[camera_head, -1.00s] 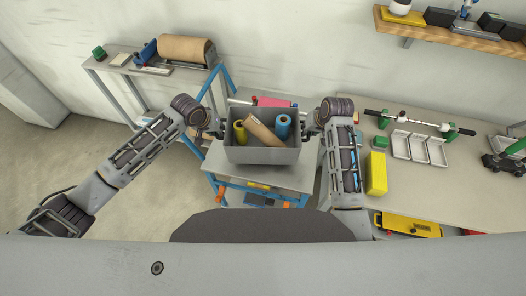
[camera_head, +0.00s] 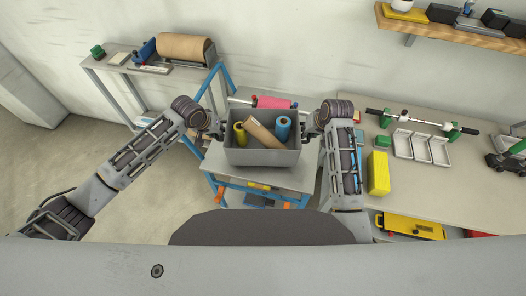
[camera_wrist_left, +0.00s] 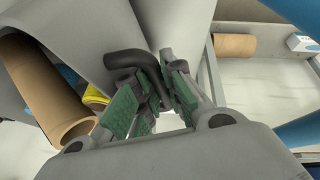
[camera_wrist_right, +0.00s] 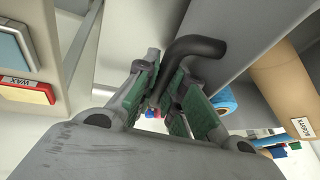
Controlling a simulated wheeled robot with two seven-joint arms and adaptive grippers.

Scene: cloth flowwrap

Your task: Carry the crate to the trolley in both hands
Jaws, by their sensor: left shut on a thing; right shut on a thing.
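The grey crate (camera_head: 262,157) is between my two grippers in the head view, over the trolley's grey top (camera_head: 255,178). The trolley has a blue frame. I cannot tell whether the crate touches it. The crate holds a yellow roll (camera_head: 240,133), a brown tube (camera_head: 263,134) and a blue roll (camera_head: 283,128). My left gripper (camera_head: 219,131) is shut on the crate's left dark handle (camera_wrist_left: 125,60). My right gripper (camera_head: 306,133) is shut on its right dark handle (camera_wrist_right: 195,48). The crate looks about level.
A pink roll (camera_head: 273,102) lies behind the crate. A bench (camera_head: 440,190) with a yellow box (camera_head: 378,173) and white trays (camera_head: 420,148) stands close on the right. A side table with a large brown roll (camera_head: 183,49) is at the back left. Open floor lies at left.

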